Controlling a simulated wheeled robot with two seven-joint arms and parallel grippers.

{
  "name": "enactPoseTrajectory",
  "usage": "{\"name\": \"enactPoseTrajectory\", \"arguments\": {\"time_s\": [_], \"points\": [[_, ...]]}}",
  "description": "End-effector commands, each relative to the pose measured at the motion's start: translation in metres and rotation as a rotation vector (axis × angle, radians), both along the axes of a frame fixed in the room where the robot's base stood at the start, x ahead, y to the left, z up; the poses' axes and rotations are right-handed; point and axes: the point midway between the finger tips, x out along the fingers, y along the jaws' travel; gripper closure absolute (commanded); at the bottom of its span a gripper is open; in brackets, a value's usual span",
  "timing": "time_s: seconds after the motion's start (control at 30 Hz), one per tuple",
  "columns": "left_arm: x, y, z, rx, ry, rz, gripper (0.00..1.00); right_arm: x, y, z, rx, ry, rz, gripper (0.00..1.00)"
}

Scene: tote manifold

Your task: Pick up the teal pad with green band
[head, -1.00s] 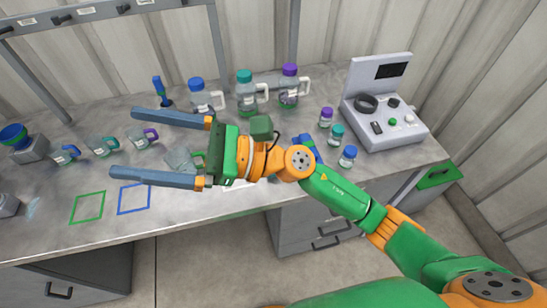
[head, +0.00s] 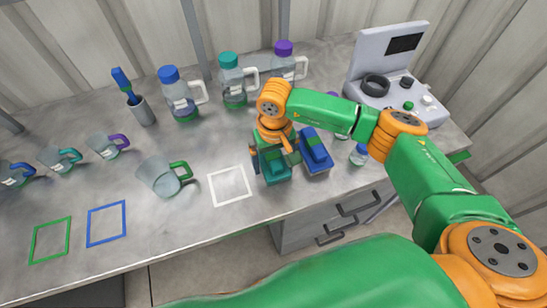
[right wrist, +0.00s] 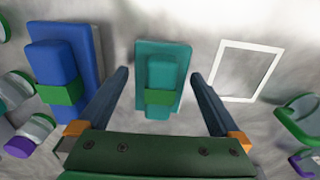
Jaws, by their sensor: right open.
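The teal pad (right wrist: 178,59) lies on the bench, with a narrower teal block on it wrapped by a green band (right wrist: 160,97). In the head view the teal pad (head: 277,178) is partly hidden under my right gripper (head: 271,158). My right gripper is open and points down over the pad. In the right wrist view one finger of this gripper (right wrist: 160,75) is on each side of the pad, with nothing gripped. My left gripper is not in view.
A blue pad with a green band (head: 316,155) lies close right of the teal one. A white square outline (head: 230,186) is left of it, with a green-handled beaker (head: 160,177) beyond. Several capped bottles (head: 180,98) stand behind. A grey device (head: 385,80) stands back right.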

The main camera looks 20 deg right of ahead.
Motion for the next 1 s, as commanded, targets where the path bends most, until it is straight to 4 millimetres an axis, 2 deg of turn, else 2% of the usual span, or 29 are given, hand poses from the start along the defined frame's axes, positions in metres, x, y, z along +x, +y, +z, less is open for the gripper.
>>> {"name": "enactPoseTrajectory", "arguments": {"time_s": [0.1, 0.27, 0.57, 0.83, 1.0], "points": [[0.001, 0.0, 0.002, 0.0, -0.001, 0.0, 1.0, 0.0, 0.0, -0.009, 0.0, 0.0, 0.001, 0.0], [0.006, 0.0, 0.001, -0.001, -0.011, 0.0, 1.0, 0.0, 0.0, -0.009, 0.001, -0.001, 0.001, 0.0], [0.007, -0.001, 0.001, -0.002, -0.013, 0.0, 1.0, 0.0, 0.001, -0.009, 0.002, -0.001, 0.001, 0.81], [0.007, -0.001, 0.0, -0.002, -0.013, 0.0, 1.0, 0.0, 0.001, -0.005, 0.003, -0.001, 0.0, 0.83], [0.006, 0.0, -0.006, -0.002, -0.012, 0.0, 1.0, 0.001, 0.001, 0.02, 0.002, -0.006, 0.003, 0.83]]}}
